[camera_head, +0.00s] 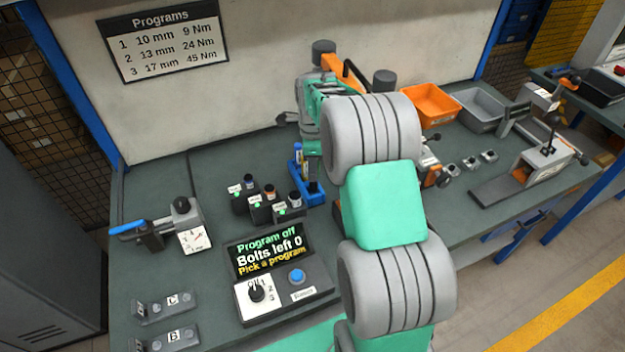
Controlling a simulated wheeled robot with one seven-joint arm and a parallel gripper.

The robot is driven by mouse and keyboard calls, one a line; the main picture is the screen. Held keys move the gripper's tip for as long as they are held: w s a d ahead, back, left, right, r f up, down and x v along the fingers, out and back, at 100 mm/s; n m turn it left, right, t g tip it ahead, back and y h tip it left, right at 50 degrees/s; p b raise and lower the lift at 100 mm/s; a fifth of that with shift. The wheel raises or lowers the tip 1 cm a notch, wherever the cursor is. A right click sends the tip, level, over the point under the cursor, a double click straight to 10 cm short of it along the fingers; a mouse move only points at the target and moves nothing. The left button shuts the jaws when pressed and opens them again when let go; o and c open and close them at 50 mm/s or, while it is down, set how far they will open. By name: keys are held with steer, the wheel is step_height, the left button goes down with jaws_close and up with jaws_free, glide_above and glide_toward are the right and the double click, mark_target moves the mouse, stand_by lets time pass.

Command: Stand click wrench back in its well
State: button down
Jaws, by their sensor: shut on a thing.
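My gripper (303,122) is at the end of my teal and grey arm, above the back of the bench, and my own arm largely hides it. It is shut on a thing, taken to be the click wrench. A dark grey end (285,118) sticks out on its left, and the rest of the held thing is hidden. I cannot make out the wrench's well. A blue holder (314,190) stands on the bench below my gripper, partly covered by my arm.
Several black socket blocks (262,212) stand left of the blue holder. A program box (283,285) is in front, a gauge stand (190,238) at left. An orange bin (430,104), a grey bin (480,110) and a clamp fixture (545,160) are at right. The back left bench is clear.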

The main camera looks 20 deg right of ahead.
step_height(320, 180, down, 4)
steer(key=shift+f, duration=0.1)
steer(key=shift+f, duration=0.25)
steer(key=c, duration=1.3)
jaws_free()
steer(key=shift+r, duration=0.1)
